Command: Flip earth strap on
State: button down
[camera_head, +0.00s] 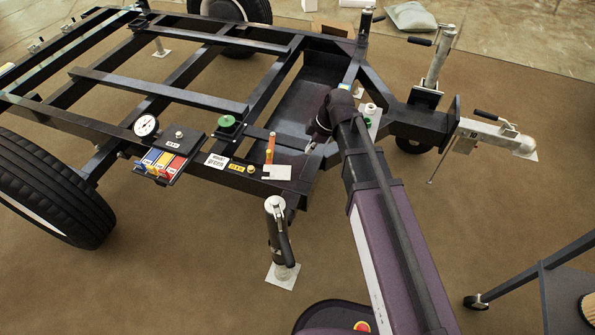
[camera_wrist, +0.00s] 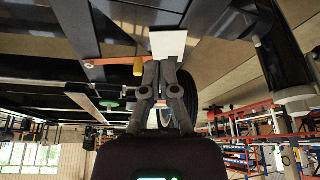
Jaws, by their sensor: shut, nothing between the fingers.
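An orange-red strip (camera_head: 271,142), which I take for the earth strap, stands up from the trailer's near rail beside a white plate (camera_head: 276,172). A yellow cylindrical piece (camera_head: 269,157) is at its lower part. In the wrist view the strip (camera_wrist: 108,61) runs sideways, with the yellow piece (camera_wrist: 138,66) near my fingers. My gripper (camera_head: 310,148) is to the right of the strip in the head view. In the wrist view its fingertips (camera_wrist: 160,62) are together and empty, just by the white plate (camera_wrist: 168,44). I cannot tell whether they touch anything.
A jack stand (camera_head: 278,235) stands below the rail. The coupling (camera_head: 497,133) is at the right.

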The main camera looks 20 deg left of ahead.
jog(key=shift+f, duration=0.15)
dwell(0.3)
jog(key=b+x, duration=0.9)
jog(key=shift+a+f, duration=0.2)
jog(key=shift+f, duration=0.1)
dwell(0.6)
jog(key=shift+s+a, duration=0.7)
jog(key=shift+a, duration=0.05)
jog(key=shift+r, duration=0.15)
jog(key=p+v, duration=0.9)
jog(key=shift+s+d+r, duration=0.15)
jog(key=shift+d+r, duration=0.05)
jog(key=shift+r, duration=0.15)
